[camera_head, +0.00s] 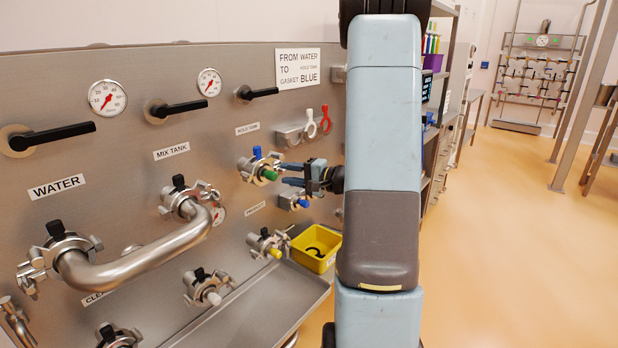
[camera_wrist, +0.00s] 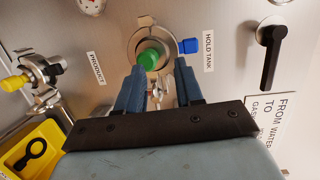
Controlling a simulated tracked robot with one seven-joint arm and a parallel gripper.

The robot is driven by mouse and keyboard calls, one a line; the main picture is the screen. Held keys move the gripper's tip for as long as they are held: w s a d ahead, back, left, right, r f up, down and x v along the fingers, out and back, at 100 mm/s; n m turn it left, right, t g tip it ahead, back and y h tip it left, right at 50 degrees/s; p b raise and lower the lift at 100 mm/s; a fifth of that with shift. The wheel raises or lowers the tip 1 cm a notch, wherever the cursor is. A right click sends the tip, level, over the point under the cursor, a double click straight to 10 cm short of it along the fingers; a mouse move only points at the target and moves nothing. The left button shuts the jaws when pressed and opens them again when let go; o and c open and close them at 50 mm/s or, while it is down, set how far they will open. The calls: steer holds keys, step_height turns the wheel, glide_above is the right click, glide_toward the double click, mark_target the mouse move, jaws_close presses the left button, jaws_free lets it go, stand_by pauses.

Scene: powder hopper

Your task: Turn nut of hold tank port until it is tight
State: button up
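The hold tank port (camera_head: 258,168) is on the steel panel, left of my gripper in the head view. It has a metal clamp, a green plug (camera_wrist: 148,60) and a blue knob (camera_wrist: 188,46) on its upper side. In the wrist view, a small metal nut (camera_wrist: 156,93) shows below the green plug, between my fingers. My gripper (camera_head: 284,174) is open, its two blue fingers pointing at the port. In the wrist view, the fingertips (camera_wrist: 159,70) lie on either side of the nut, with gaps visible. Contact with the nut cannot be told.
A bent metal pipe (camera_head: 150,252) joins the water and mix tank ports. A product port (camera_head: 268,245) with a yellow plug is below. A yellow bin (camera_head: 316,249) stands by the tray (camera_head: 285,295). Open floor lies right.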

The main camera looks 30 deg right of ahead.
steer(key=w+d+f+m+t+h, duration=0.1)
steer(key=d+f+m+t+h, duration=0.15)
steer(key=d, duration=0.45)
steer(key=shift+h, duration=0.25)
steer(key=shift+f+x, duration=0.2)
steer(key=shift+x, duration=4.3)
steer(key=shift+a, duration=0.1)
steer(key=shift+a, duration=0.1)
jaws_close()
